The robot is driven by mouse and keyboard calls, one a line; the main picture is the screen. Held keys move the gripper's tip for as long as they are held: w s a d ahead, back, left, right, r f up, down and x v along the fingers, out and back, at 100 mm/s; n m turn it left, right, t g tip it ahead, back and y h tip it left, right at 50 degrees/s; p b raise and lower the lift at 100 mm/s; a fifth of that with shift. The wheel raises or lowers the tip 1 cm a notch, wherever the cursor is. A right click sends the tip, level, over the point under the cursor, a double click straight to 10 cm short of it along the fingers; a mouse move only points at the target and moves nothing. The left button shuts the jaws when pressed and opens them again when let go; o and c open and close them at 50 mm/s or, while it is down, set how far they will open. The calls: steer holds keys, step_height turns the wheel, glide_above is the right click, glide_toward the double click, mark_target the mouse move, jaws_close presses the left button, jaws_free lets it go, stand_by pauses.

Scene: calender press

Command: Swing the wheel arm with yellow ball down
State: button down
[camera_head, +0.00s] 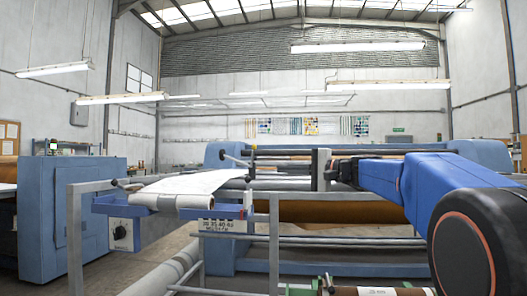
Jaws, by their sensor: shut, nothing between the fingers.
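My blue arm reaches in from the right, and my gripper (331,173) is the small dark end in front of a grey upright post. It is small in the picture; it looks shut, with nothing seen in it. The blue calender press (222,262) stands across the middle, with long rollers and a brown sheet.
A grey rail frame (75,235) stands close in front at the left. A blue tray (112,204) carries a white cloth roll (185,190). A blue cabinet (75,215) stands at the left. Rollers lie low in front. Some bare floor shows between cabinet and press.

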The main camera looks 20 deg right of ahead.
steer(key=w+d+r+t, duration=0.1)
steer(key=w+d+r, duration=0.1)
steer(key=d+r, duration=0.2)
steer(key=shift+w+d+r+m+t+y, duration=0.3)
steer(key=shift+d+r+m+t, duration=0.1)
steer(key=shift+r, duration=0.1)
steer(key=shift+w+a, duration=0.1)
steer(key=x, duration=1.3)
steer(key=shift+w+a, duration=0.25)
steer(key=shift+a, duration=0.05)
steer(key=shift+a+r, duration=0.1)
steer(key=shift+r, duration=0.1)
steer(key=shift+w+a+r+n+g+h, duration=0.35)
steer(key=shift+a+g+h, duration=0.2)
steer(key=shift+a+g, duration=0.2)
steer(key=shift+w+a+r+n+g+h, duration=0.25)
steer(key=shift+w+a+n+g+h, duration=0.2)
steer(key=shift+a+g+h, duration=0.25)
steer(key=shift+w+a+r+n+g+h, duration=0.3)
steer(key=shift+w+a+n+g+h, duration=0.15)
steer(key=shift+a+g, duration=0.3)
steer(key=shift+a, duration=0.1)
